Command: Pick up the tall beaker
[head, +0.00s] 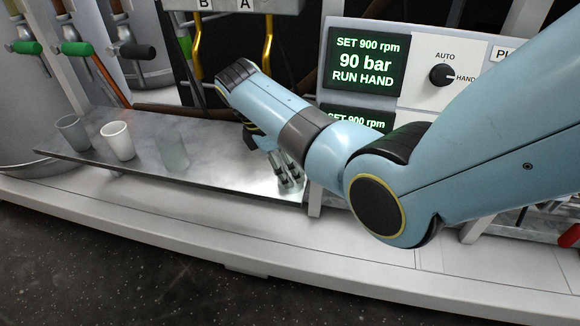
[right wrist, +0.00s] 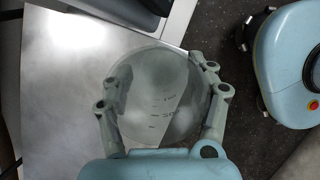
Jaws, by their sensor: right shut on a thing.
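My right gripper (head: 289,176) is low at the right end of the metal shelf in the head view. In the right wrist view its fingers (right wrist: 157,82) are closed around a clear beaker (right wrist: 155,110) with graduation marks on its wall. The camera looks down on the beaker, so its height is hard to judge. In the head view the held beaker is hard to make out among the fingers. I cannot tell whether its base touches the shelf. My left gripper is not in view.
The metal shelf (head: 220,178) also bears a grey cup (head: 72,133), a white cup (head: 117,141) and a translucent cup (head: 173,152) on its left part. A control panel (head: 366,65) stands behind my right arm. Yellow handles (head: 268,45) hang above the shelf.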

